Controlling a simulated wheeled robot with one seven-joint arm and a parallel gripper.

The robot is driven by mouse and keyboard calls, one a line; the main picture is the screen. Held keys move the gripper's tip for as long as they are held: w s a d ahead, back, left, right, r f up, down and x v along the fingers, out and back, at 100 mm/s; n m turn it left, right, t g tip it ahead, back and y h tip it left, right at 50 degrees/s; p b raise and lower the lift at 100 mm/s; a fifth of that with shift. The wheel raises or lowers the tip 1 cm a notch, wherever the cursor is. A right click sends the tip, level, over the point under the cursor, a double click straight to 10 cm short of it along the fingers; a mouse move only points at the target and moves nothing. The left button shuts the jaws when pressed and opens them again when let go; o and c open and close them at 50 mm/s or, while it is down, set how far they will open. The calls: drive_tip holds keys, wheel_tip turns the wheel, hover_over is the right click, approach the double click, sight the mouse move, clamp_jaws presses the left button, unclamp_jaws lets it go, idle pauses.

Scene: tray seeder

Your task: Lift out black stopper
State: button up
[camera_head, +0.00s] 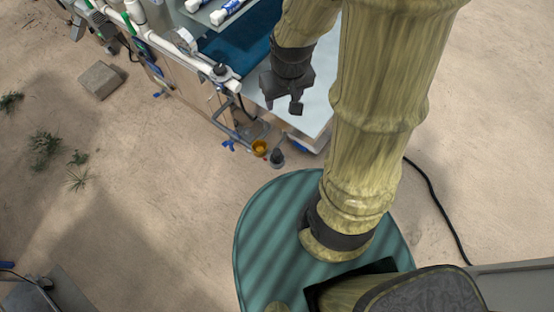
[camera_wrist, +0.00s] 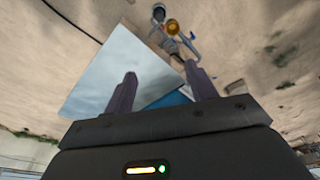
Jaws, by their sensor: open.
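A small dark stopper-like piece (camera_head: 277,157) sits beside an amber cup (camera_head: 259,147) at the lower corner of the bench, in the head view. Both also show at the top of the wrist view, the dark piece (camera_wrist: 159,13) next to the amber cup (camera_wrist: 172,28). Another black cap-like piece (camera_head: 222,72) sits by the end of the white pipe. I cannot tell for sure which is the black stopper. My gripper (camera_head: 286,98) is above the pale bench top, apart from these pieces. Its two fingers (camera_wrist: 160,72) are spread with nothing between them.
The pale bench top (camera_head: 315,105) is bare under my gripper. A white pipe (camera_head: 172,52) runs along the bench edge, with a blue panel (camera_head: 240,45) behind. A stone block (camera_head: 100,80) and a black cable (camera_head: 435,195) lie on the sandy ground.

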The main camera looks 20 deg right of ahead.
sight(277, 152)
drive_tip(key=w+f+n+g+b, duration=0.1)
drive_tip(key=f+b, duration=0.4)
drive_tip(key=f, duration=0.7)
drive_tip(key=w+f+n+g+b, duration=0.1)
drive_tip(key=w+f+b, duration=0.3)
drive_tip(key=f, duration=0.8)
drive_tip(key=shift+a+n+b, duration=0.3)
drive_tip(key=shift+n+b, duration=0.3)
drive_tip(key=shift+b, duration=0.25)
wheel_tip(277, 152, down, 12)
drive_tip(key=shift+f, duration=0.1)
drive_tip(key=shift+f, duration=0.1)
drive_tip(key=shift+w+d+f+p, duration=0.15)
drive_tip(key=shift+f+p, duration=0.1)
drive_tip(key=shift+f, duration=1)
drive_tip(key=shift+w+d+f+p, duration=0.1)
drive_tip(key=shift+f+p, duration=0.1)
drive_tip(key=shift+f, duration=1.05)
